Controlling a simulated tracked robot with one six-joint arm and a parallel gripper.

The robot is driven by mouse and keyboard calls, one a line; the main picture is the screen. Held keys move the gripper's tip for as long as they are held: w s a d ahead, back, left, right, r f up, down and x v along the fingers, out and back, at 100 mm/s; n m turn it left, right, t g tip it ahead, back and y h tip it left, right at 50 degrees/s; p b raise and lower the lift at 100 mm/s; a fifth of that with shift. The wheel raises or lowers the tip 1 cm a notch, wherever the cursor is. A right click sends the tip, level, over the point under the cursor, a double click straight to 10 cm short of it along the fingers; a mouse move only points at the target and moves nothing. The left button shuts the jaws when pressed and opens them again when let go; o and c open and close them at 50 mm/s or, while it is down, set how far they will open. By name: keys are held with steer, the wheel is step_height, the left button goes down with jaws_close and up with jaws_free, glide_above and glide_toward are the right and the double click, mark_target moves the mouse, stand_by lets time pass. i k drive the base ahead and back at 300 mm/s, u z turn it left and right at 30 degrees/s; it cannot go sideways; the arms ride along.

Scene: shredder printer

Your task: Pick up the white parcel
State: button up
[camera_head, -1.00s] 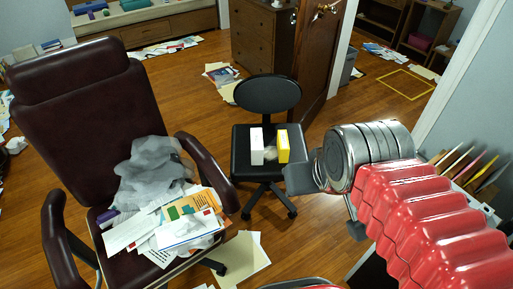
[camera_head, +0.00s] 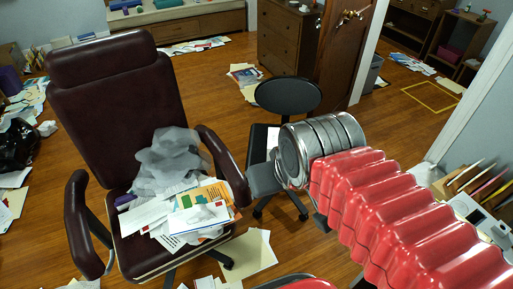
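The white parcel (camera_head: 272,136), seen as a narrow pale strip, is on the seat of the small black chair (camera_head: 257,143). My gripper hides most of it. My gripper (camera_head: 291,202) is at the end of my red arm, in front of the black chair and on the camera side of the parcel. Its two grey fingers are spread apart, with nothing visible between them. I cannot tell the distance from fingers to parcel.
A dark red office chair (camera_head: 105,105) with grey crumpled material (camera_head: 168,158) and papers (camera_head: 185,215) on it stands at left. A wooden door (camera_head: 343,60) and dresser (camera_head: 287,38) stand behind. Papers litter the floor; some wooden floor (camera_head: 215,105) is bare.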

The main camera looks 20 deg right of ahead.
mark_target(273, 133)
steer(key=u, duration=0.2)
steer(key=k, duration=1)
steer(key=z, duration=0.6)
steer(key=i, duration=1.1)
steer(key=u, duration=0.05)
